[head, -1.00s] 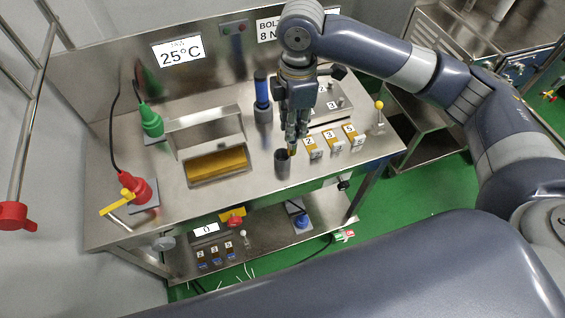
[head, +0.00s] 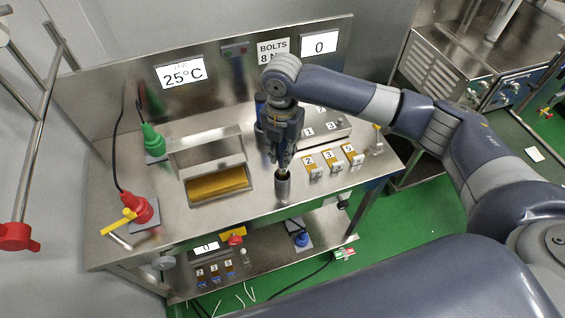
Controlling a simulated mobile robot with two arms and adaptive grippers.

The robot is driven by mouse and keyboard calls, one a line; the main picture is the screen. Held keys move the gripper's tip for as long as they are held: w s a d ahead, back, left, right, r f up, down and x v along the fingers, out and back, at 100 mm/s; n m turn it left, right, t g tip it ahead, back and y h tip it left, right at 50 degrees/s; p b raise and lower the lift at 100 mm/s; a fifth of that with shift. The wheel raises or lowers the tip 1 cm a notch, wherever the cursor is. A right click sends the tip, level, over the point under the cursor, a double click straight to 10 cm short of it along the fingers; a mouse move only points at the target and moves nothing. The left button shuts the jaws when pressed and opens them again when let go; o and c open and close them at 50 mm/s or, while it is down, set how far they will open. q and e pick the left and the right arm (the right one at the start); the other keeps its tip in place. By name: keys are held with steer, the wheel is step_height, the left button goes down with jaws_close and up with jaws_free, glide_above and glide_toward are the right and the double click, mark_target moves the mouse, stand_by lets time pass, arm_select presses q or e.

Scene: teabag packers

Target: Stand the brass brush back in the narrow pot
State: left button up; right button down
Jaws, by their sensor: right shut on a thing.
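The narrow pot (head: 283,191) is a small grey metal cylinder standing upright near the front of the steel bench, right of the framed tray. My right gripper (head: 282,167) points down directly above the pot and is shut on the brass brush. The brush is almost wholly hidden by the fingers and is too small to make out clearly; its lower end appears to be at or inside the pot's mouth, but I cannot tell how deep. My left gripper is not in view.
A steel-framed tray with a yellow-brown pad (head: 218,183) is left of the pot. Numbered small blocks (head: 332,161) stand close on the right. A blue-topped cylinder (head: 261,104) is partly hidden behind my gripper.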

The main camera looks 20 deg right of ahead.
step_height(320, 180, down, 4)
steer(key=shift+r+p, duration=0.2)
steer(key=shift+p, duration=0.15)
steer(key=shift+f, duration=0.4)
steer(key=shift+f, duration=0.15)
steer(key=c, duration=1.5)
jaws_free()
step_height(320, 180, up, 11)
steer(key=shift+b, duration=1.25)
steer(key=shift+r, duration=0.7)
